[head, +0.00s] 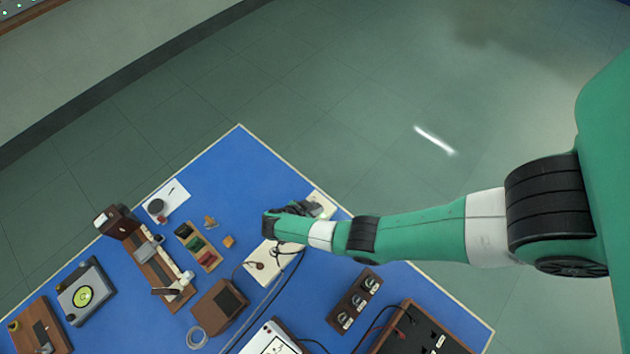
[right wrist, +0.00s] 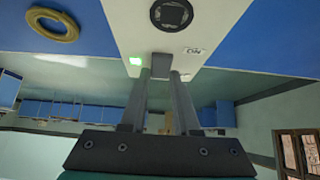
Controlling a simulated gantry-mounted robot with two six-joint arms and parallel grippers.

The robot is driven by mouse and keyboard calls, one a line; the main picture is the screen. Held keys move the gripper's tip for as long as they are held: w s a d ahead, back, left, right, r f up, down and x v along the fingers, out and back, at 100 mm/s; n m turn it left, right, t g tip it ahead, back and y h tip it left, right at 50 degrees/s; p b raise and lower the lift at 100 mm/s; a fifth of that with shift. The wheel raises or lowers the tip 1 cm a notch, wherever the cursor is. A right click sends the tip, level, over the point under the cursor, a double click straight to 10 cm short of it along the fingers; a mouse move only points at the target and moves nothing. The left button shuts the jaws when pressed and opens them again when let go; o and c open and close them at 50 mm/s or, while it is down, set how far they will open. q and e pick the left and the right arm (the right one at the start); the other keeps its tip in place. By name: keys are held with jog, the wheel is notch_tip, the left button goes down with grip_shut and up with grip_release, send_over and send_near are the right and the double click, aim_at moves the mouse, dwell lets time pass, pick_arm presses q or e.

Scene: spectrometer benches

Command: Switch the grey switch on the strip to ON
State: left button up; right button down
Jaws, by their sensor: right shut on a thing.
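The white strip (head: 262,262) lies on the blue bench in the head view, partly hidden under my right arm. In the right wrist view the strip (right wrist: 205,22) fills the top middle, with an "ON" label (right wrist: 193,51) and a lit green lamp (right wrist: 135,61). The grey switch (right wrist: 158,63) shows between my right gripper's two fingers, left of the "ON" label. My right gripper (right wrist: 160,77) is shut on it; in the head view the gripper (head: 312,208) is at the strip's upper end. The switch's exact position is hard to tell. My left gripper is out of view.
A brown box (head: 220,306) and a tray of coloured blocks (head: 198,247) stand left of the strip. A dark panel with several dials (head: 354,300) stands below my arm. Cables (head: 280,285) run down from the strip. A tan ring (right wrist: 52,24) lies on the blue surface.

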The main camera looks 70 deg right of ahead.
jog(key=c, duration=0.6)
grip_release()
jog(key=shift+c, duration=0.2)
jog(key=p+v, duration=0.3)
jog(key=v, duration=0.8)
jog(key=shift+a+r, duration=0.15)
jog(key=shift+r, duration=0.15)
